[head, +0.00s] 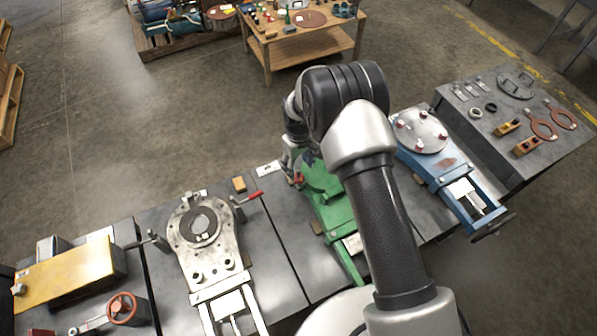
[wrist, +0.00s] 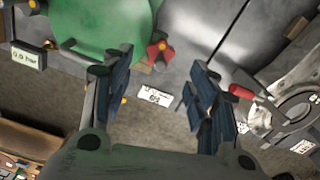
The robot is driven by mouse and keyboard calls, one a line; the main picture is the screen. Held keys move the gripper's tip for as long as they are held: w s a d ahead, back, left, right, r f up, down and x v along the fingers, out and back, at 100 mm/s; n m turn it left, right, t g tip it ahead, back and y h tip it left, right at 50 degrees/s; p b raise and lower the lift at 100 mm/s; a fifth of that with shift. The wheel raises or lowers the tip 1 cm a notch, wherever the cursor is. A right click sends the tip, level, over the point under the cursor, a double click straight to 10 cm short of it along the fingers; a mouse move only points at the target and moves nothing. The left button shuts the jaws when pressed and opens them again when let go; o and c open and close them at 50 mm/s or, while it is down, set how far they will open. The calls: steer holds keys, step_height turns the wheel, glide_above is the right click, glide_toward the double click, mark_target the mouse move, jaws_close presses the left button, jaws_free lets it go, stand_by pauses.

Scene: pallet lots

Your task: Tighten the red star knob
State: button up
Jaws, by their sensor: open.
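In the head view the knob (head: 298,179) is a small red spot beside the green fixture (head: 333,208), partly covered by my gripper. My gripper (wrist: 155,88) is open and empty, its blue-padded fingers wide apart. In the wrist view the knob lies beyond the fingertips, between them in the picture, apart from both. In the head view my gripper (head: 298,160) hangs close to the knob; the exact gap cannot be told.
A grey plate fixture (head: 183,246) with a red-handled clamp (head: 252,196) stands left of the green one. A blue fixture (head: 452,186) stands right. A white label (wrist: 154,96) lies near the knob. A parts table (head: 575,148) is far right.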

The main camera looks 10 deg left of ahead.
steer(key=shift+r, duration=2.8)
steer(key=shift+d+r, duration=0.1)
steer(key=shift+r, duration=0.15)
steer(key=s+d+r+m+t, duration=0.1)
steer(key=s+d+r, duration=0.1)
steer(key=d+r, duration=0.5)
steer(key=s+d+r+m, duration=0.2)
steer(key=s+d+r, duration=0.1)
steer(key=r, duration=0.8)
steer(key=s+d+r+m+t, duration=0.15)
steer(key=d+r, duration=0.25)
steer(key=r, duration=0.5)
steer(key=s+d+r+m, duration=0.1)
steer(key=s+d+r, duration=0.1)
steer(key=s, duration=0.5)
steer(key=s+d+r+m+t, duration=0.1)
steer(key=s+d+r+m, duration=0.1)
steer(key=s+d, duration=0.3)
steer(key=s+d+r+m+t, duration=0.1)
steer(key=s+d, duration=0.3)
steer(key=s, duration=0.6)
steer(key=shift+s+r+m, duration=0.4)
steer(key=shift+m, duration=0.15)
